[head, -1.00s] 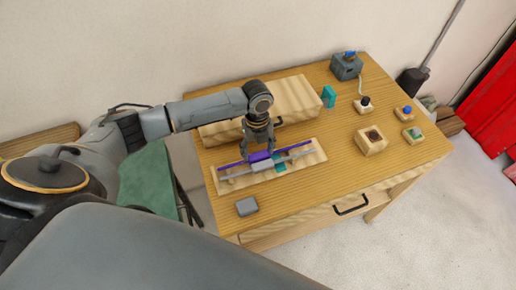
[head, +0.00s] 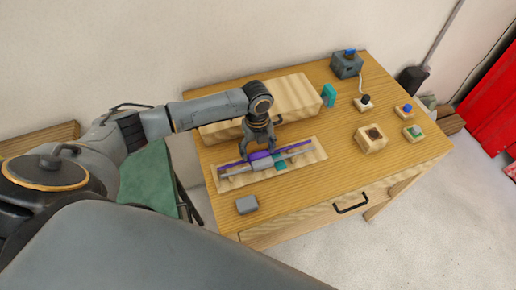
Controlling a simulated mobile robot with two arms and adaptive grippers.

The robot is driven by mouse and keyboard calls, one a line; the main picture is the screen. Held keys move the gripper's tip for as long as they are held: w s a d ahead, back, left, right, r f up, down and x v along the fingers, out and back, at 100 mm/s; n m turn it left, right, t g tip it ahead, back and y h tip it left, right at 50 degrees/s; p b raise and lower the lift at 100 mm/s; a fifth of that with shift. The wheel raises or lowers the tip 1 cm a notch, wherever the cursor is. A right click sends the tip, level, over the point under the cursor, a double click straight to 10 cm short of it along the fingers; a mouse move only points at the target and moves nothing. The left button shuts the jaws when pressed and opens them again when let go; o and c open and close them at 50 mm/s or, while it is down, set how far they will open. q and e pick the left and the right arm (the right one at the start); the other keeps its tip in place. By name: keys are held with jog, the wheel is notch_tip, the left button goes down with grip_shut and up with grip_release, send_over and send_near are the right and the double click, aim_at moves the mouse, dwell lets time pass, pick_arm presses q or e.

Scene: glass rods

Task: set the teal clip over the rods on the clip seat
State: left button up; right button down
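An upright teal piece (head: 329,95), which looks like the teal clip, stands at the right end of the long wooden block. A teal patch (head: 280,163), perhaps the clip seat, shows at the rods near the tray's middle. A purple piece (head: 259,155) and a grey block (head: 263,164) sit at the rods left of it. My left gripper (head: 258,152) points down just over the purple piece, fingers spread; contact is unclear. My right gripper is out of view.
The long wooden block (head: 290,98) lies behind the tray. A loose grey block (head: 247,204) sits at the front left. A wooden box (head: 370,138), small button units (head: 404,110) and a grey device (head: 346,65) stand on the right. The front right of the table is clear.

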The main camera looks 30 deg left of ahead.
pick_arm(q)
jog(key=shift+o, duration=1.1)
